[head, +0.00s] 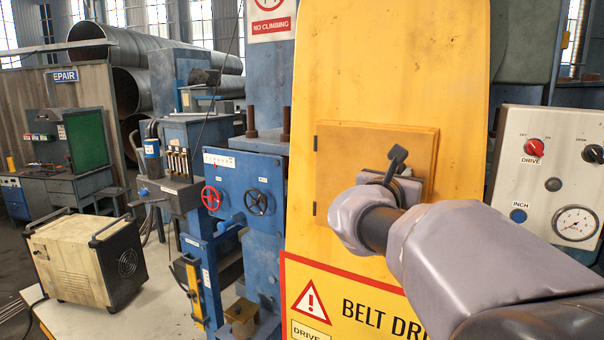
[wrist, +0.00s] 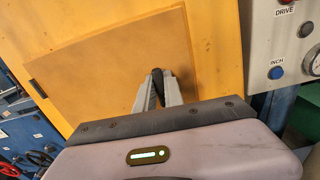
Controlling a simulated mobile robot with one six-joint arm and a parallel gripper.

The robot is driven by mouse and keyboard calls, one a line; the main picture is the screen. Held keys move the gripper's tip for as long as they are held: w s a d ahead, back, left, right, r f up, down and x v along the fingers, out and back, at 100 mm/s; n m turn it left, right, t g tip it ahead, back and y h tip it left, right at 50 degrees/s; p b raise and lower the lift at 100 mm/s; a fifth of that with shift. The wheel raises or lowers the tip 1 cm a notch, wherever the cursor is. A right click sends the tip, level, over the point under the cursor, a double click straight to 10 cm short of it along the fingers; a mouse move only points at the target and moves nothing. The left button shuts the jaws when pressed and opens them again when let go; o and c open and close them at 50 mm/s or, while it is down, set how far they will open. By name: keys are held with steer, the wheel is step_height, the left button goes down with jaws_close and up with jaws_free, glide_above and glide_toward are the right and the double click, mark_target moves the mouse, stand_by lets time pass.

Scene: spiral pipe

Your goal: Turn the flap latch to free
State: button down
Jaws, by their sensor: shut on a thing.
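The flap (head: 345,185) is a square yellow plate on the tall yellow belt drive guard (head: 400,50), with hinges on its left edge. It looks closed against the guard. The dark latch handle (head: 397,157) sticks up near the flap's right side, in front of a grey plate. My gripper (wrist: 157,90) is at the latch, its two fingers shut on the dark handle between them in the wrist view. In the head view my arm and wrist hide the fingers and the latch's lower part. The flap (wrist: 110,65) also fills the left of the wrist view.
A control panel (head: 512,155) with a red drive knob (head: 534,147), a blue inch button (head: 518,216) and a gauge stands close on the right. A blue machine with red and black handwheels (head: 256,202) is at left.

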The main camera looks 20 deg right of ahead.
steer(key=m+b, duration=0.1)
steer(key=b, duration=0.1)
steer(key=m+b, duration=0.2)
steer(key=b, duration=0.1)
steer(key=shift+f+m, duration=0.3)
steer(key=m+b, duration=0.5)
steer(key=b, duration=0.1)
steer(key=shift+s+d+m, duration=0.1)
steer(key=shift+s+m, duration=0.05)
steer(key=shift+m, duration=0.15)
steer(key=m+b, duration=0.4)
steer(key=shift+m+b, duration=1.6)
steer(key=shift+m, duration=0.7)
steer(key=c, duration=1.4)
jaws_free()
steer(key=shift+c, duration=0.2)
steer(key=shift+s, duration=0.1)
